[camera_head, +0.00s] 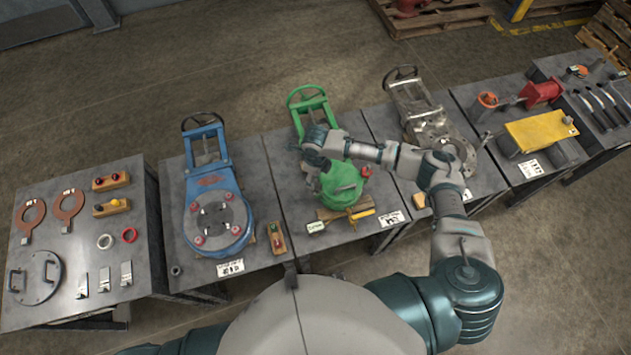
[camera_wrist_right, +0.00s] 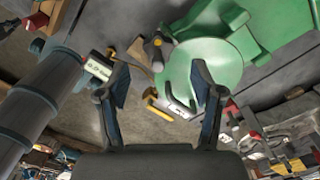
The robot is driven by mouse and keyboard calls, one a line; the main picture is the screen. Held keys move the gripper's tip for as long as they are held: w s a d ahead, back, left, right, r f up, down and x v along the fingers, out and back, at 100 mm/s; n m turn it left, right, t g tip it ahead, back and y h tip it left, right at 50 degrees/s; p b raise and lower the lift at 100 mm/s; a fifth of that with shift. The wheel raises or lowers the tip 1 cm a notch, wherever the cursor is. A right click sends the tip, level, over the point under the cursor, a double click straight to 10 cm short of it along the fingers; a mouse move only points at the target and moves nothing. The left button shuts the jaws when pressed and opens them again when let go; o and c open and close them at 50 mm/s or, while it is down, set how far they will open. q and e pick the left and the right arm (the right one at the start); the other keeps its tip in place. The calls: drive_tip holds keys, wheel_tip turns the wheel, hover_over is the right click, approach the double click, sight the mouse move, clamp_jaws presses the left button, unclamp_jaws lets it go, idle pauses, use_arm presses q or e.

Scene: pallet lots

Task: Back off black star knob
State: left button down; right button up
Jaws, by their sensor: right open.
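The green valve (camera_head: 343,190) lies on the middle table, and it fills the upper right of the right wrist view (camera_wrist_right: 250,22). In the wrist view a small dark knob-like part (camera_wrist_right: 155,48) shows beside the green round plate; I cannot tell for sure that it is the black star knob. I cannot pick out the knob in the head view, where my right arm covers part of the valve. My right gripper (camera_head: 313,158) is above the valve's left side. Its fingers (camera_wrist_right: 160,88) are spread, with nothing held between them. My left gripper is out of view.
A blue valve (camera_head: 213,190) lies on the table to the left, and a bare metal valve (camera_head: 430,115) to the right. A tag (camera_head: 316,226), a yellow tool (camera_head: 362,213) and a label card (camera_head: 391,218) lie at the green valve's near edge.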

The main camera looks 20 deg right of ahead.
wheel_tip(320, 180, up, 6)
drive_tip(key=shift+r, duration=0.1)
idle(0.5)
